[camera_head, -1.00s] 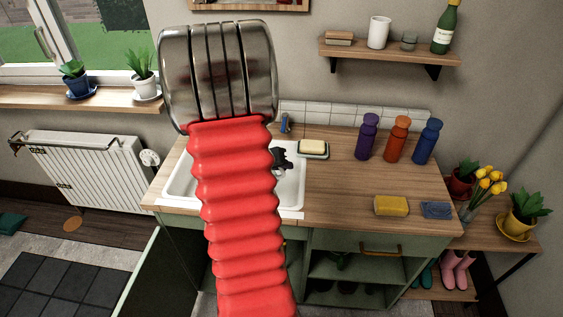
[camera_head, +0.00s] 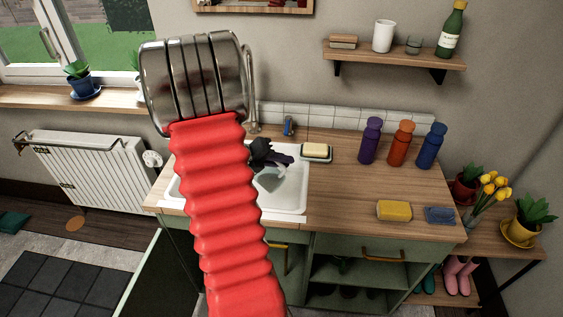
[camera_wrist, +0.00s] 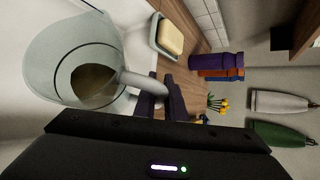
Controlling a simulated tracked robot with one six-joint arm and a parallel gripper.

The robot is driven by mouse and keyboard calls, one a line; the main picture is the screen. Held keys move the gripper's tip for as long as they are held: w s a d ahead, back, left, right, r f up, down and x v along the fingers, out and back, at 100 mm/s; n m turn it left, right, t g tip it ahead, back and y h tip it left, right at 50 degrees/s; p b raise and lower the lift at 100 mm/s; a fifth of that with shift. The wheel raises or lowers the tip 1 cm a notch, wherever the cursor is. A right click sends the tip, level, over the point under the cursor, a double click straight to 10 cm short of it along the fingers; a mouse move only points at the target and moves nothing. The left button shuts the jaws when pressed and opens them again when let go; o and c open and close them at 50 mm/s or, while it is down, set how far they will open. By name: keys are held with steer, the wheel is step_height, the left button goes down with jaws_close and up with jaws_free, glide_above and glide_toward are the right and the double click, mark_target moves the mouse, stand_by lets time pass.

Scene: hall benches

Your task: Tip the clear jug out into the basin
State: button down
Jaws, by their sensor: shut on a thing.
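The clear jug (camera_head: 270,179) is over the white basin (camera_head: 292,198), partly hidden behind my red arm. It looks tilted in the head view. My dark gripper (camera_head: 262,153) is above and beside it at the back of the basin. In the wrist view the jug (camera_wrist: 70,45) fills the upper left, with a brownish patch visible inside or through it. Its pale handle (camera_wrist: 143,83) reaches between my gripper's fingers (camera_wrist: 163,100), which are shut on it. I cannot tell whether anything is flowing out.
A soap dish with pale soap (camera_head: 315,151) stands close right of the basin. A yellow sponge (camera_head: 393,210), a blue scourer (camera_head: 439,215) and purple, orange and blue bottles (camera_head: 400,143) stand further right. A tap (camera_head: 252,95) rises behind the basin. The middle worktop is clear.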

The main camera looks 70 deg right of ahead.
mark_target(279, 171)
steer(key=shift+w+r, duration=0.15)
steer(key=shift+r, duration=0.25)
steer(key=shift+r+g, duration=0.1)
steer(key=shift+g, duration=0.2)
stand_by(0.3)
steer(key=shift+w+r+n+g, duration=0.2)
steer(key=shift+r+n+g, duration=0.1)
steer(key=shift+r, duration=0.25)
steer(key=shift+w+r+g, duration=0.25)
steer(key=shift+r+g, duration=0.05)
steer(key=shift+r, duration=0.15)
stand_by(0.7)
steer(key=shift+w+d+r+n+g, duration=0.1)
steer(key=shift+w+r+n+g, duration=0.5)
steer(key=shift+w+r, duration=0.15)
stand_by(1.2)
steer(key=shift+w+d+r+n+g+h, duration=0.15)
steer(key=shift+w+r+n+g+h, duration=0.2)
steer(key=shift+w+r+g, duration=0.35)
stand_by(1.1)
